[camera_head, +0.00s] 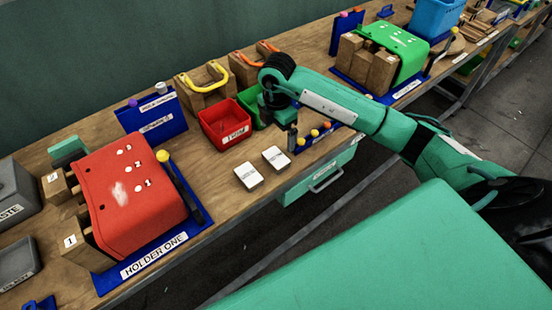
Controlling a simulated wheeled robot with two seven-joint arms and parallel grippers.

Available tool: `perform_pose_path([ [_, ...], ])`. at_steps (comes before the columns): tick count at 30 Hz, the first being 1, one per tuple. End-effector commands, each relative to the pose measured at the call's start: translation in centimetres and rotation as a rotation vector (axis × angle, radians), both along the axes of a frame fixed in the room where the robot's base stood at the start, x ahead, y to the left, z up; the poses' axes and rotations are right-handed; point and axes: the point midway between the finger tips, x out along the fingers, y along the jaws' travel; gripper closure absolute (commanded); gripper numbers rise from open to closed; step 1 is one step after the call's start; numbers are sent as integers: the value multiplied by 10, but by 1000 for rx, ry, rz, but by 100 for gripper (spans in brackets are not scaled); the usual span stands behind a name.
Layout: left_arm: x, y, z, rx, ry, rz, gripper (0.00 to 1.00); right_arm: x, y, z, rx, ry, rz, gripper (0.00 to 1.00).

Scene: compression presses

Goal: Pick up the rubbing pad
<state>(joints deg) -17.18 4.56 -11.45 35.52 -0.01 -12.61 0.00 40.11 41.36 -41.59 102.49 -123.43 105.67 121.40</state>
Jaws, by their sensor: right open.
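Two small white blocks with dark print lie flat near the table's front edge; one white block (249,176) is left of the other white block (276,158). The print is too small to read, so I cannot tell which thing is the rubbing pad. My right gripper (292,138) hangs from the green arm, just behind and right of the right white block. It is open, with its fingers mostly hidden by my wrist, and appears apart from both blocks. My left gripper is out of view.
A red bin (225,124) stands behind the white blocks, with a green bin beside it, partly hidden by my arm. A red press cover (130,195) on a blue base labelled HOLDER ONE fills the left. A green cover (395,50) stands back right. Bare wood lies around the blocks.

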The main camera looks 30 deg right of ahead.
Motion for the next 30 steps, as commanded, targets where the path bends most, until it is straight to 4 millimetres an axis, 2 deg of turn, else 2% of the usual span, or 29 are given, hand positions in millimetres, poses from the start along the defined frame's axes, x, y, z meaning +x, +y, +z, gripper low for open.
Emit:
perform_pose_path([
  [6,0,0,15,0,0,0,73,-1,1,-42,3,5,1,0],
  [9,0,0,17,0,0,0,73,0,1,-55,3,2,2,0],
  [14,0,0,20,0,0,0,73,0,1,-65,4,1,4,0],
  [22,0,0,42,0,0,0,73,7,0,-93,4,2,2,0],
  [26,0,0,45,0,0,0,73,6,0,-111,4,3,4,0],
  [30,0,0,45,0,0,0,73,7,0,-117,3,0,5,0],
])
